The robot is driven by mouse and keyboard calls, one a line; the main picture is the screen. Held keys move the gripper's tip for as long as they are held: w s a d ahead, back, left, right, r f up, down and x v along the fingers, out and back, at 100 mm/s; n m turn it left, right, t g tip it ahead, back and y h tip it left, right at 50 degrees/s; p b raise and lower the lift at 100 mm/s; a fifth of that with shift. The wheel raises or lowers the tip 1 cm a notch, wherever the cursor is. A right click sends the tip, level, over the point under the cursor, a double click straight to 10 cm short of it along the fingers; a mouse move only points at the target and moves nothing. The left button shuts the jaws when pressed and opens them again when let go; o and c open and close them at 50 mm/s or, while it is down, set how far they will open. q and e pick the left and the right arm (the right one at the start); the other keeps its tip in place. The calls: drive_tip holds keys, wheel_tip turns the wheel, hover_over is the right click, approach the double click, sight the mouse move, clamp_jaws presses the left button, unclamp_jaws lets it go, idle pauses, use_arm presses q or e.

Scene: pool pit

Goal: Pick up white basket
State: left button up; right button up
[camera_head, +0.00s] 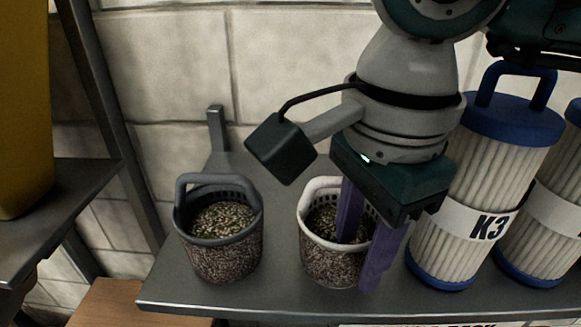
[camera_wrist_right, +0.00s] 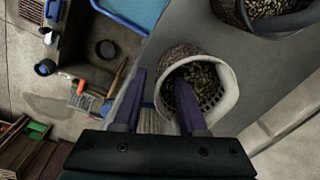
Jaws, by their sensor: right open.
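The white basket (camera_head: 322,266) stands upright on a grey metal shelf, with a white rim and handle and speckled grainy contents. In the right wrist view its white rim (camera_wrist_right: 229,92) and open top show. My right gripper (camera_head: 358,264) points down at the basket with its purple fingers apart. One finger reaches inside the rim and the other is outside the near right wall, so the wall lies between them. The right wrist view (camera_wrist_right: 160,76) shows the same straddle. Whether either finger touches the wall cannot be told. My left gripper is not in view.
A dark grey basket (camera_head: 222,258) with similar contents stands to the left on the shelf (camera_head: 185,290). White pleated filter cartridges with blue caps, one marked K3 (camera_head: 470,190), stand close on the right. A yellow object (camera_head: 25,110) sits on another shelf at far left.

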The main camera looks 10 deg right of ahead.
clamp_jaws()
idle(0.7)
